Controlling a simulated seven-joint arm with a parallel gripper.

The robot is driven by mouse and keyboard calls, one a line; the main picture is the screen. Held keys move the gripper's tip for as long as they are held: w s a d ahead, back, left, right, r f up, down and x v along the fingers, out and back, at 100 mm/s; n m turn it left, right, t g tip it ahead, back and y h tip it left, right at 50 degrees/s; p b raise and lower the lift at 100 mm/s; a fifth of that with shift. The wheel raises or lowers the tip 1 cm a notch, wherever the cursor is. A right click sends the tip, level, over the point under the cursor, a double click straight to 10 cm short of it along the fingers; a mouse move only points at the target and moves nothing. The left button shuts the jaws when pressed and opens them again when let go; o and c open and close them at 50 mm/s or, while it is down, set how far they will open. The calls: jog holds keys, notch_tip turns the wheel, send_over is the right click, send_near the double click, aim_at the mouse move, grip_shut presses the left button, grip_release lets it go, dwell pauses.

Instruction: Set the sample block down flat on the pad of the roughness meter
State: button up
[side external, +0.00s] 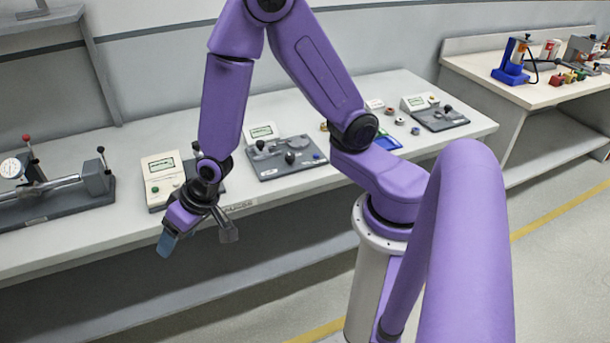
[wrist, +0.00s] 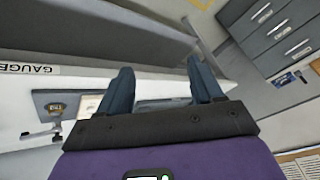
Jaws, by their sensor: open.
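My gripper (side external: 198,238) hangs in front of the long bench's front edge, its two fingers spread wide with nothing between them. The fingers also show in the wrist view (wrist: 160,72), apart and empty. Behind the gripper stands a white instrument with a green display (side external: 163,178). To its right is a grey instrument plate with a display (side external: 287,156), and further right a similar plate (side external: 436,114). I cannot tell which is the roughness meter. Small pieces lie near a blue tray (side external: 388,142); I cannot tell whether one is the sample block. My arm hides part of the bench.
A dial gauge stand (side external: 55,188) is on the bench (side external: 60,248) at the left. A second bench (side external: 520,92) at the right holds a blue device (side external: 512,65) and small coloured parts. Grey drawers (wrist: 268,35) show in the wrist view. The floor before the bench is clear.

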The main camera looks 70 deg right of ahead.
jog(key=s+d+r+n+g+y, duration=0.1)
jog(key=s+r+n+g, duration=0.55)
jog(key=s, duration=0.85)
jog(key=s+d+r+n+h, duration=0.3)
jog(key=s+d+r+n, duration=0.3)
jog(key=d, duration=0.5)
jog(key=shift+s+n+t, duration=0.45)
jog(key=shift+s, duration=0.25)
jog(key=shift+a+r, duration=0.1)
jog(key=shift+c, duration=0.4)
